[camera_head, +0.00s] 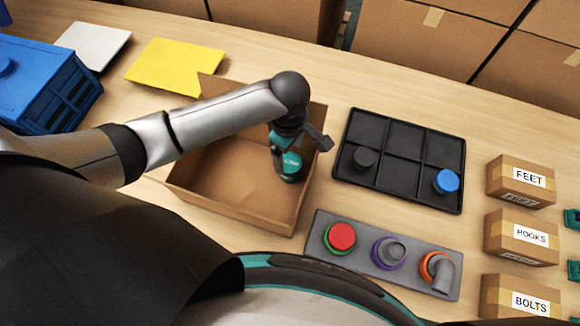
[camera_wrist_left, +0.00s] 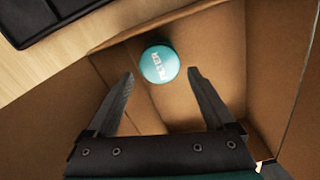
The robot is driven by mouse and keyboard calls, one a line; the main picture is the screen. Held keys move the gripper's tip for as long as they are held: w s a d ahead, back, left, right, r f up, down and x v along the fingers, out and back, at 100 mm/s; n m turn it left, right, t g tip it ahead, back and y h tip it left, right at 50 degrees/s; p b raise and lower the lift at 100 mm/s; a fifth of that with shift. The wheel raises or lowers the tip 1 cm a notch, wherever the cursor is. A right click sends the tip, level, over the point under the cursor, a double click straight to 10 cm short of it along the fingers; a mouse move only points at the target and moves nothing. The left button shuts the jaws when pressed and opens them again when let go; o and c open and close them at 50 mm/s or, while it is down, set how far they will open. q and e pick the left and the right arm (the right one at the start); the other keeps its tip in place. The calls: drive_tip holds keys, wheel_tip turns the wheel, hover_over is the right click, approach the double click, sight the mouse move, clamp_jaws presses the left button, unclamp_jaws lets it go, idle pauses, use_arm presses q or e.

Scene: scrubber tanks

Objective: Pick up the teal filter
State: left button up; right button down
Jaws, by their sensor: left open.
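The teal filter (camera_head: 291,166) is a small round piece with white lettering on top. It is inside the open cardboard box (camera_head: 203,199), near the box's right wall. My left gripper (camera_head: 297,160) reaches down into the box right at the filter and partly hides it in the head view. In the left wrist view, the filter (camera_wrist_left: 159,64) shows ahead of the open fingers (camera_wrist_left: 160,75), roughly midway between the two tips. The fingers do not appear to touch it. My right gripper is not in view.
A black six-compartment tray (camera_head: 405,142) holds a dark cap (camera_head: 364,158) and a blue cap (camera_head: 446,181). A grey plate (camera_head: 363,266) carries red, purple and orange-ringed fittings. Small labelled boxes (camera_head: 521,183) line the right. A blue crate (camera_head: 50,85) is at left.

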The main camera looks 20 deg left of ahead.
sight(289, 162)
use_arm(q)
wheel_tip(289, 162, down, 5)
drive_tip(key=shift+f+b, duration=0.1)
drive_tip(key=shift+b, duration=0.95)
drive_tip(key=shift+c, duration=0.2)
drive_tip(key=c, duration=1.1)
